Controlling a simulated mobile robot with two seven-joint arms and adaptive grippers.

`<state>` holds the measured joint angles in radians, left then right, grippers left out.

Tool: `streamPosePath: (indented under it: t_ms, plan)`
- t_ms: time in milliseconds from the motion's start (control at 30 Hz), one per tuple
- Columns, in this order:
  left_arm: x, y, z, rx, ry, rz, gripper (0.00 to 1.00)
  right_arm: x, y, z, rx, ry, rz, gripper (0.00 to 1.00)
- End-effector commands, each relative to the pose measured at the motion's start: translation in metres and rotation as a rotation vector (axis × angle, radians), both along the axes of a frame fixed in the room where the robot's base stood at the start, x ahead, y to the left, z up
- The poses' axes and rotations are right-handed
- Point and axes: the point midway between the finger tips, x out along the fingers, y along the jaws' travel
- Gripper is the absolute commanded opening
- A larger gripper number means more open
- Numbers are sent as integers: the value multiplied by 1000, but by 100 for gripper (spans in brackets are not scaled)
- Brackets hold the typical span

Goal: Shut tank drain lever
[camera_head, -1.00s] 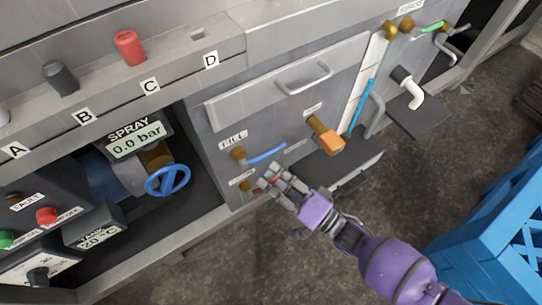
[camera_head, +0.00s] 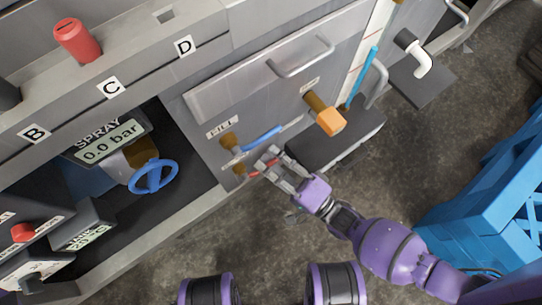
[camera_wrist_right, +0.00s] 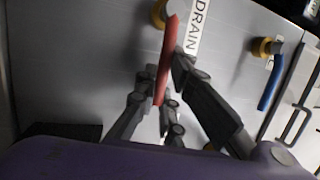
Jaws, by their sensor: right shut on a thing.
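The drain lever is a short red handle on a brass valve low on the grey tank panel. It shows in the head view (camera_head: 256,168), partly hidden by my fingers, and in the wrist view (camera_wrist_right: 168,50), beside the DRAIN label (camera_wrist_right: 203,22). In the head view it points right from its valve. My right gripper (camera_head: 268,162) is shut on the red lever; in the wrist view its dark fingers (camera_wrist_right: 161,82) lie on either side of it. My left gripper is not in view.
The blue fill lever (camera_head: 262,138) is just above the drain lever, close to my fingers. An orange knob (camera_head: 330,121) juts out to the right above a dark ledge (camera_head: 345,140). A blue handwheel (camera_head: 153,177) is at left, a blue crate (camera_head: 490,200) at right.

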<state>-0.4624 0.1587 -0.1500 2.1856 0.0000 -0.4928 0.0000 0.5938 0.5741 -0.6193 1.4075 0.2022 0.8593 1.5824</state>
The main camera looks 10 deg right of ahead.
Motion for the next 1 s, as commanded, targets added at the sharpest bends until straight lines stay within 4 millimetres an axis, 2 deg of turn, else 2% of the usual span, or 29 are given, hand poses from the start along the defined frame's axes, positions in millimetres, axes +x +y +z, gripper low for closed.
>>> streamPosePath:
  t_ms: [67, 100, 233, 533, 667, 1000]
  plan:
    - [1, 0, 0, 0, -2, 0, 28, -2, -2, -7, -13, 12, -1, 0]
    - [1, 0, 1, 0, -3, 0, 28, -2, -2, -7, -13, 12, -1, 10]
    - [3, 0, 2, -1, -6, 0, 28, -2, -1, -6, -12, 10, 0, 27]
    - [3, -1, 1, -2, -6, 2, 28, -2, -1, -3, -6, 6, 1, 27]
    - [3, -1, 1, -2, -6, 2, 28, -8, -7, -5, -7, 7, 0, 27]
    - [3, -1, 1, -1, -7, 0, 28, -54, -55, -20, -10, 8, 0, 27]
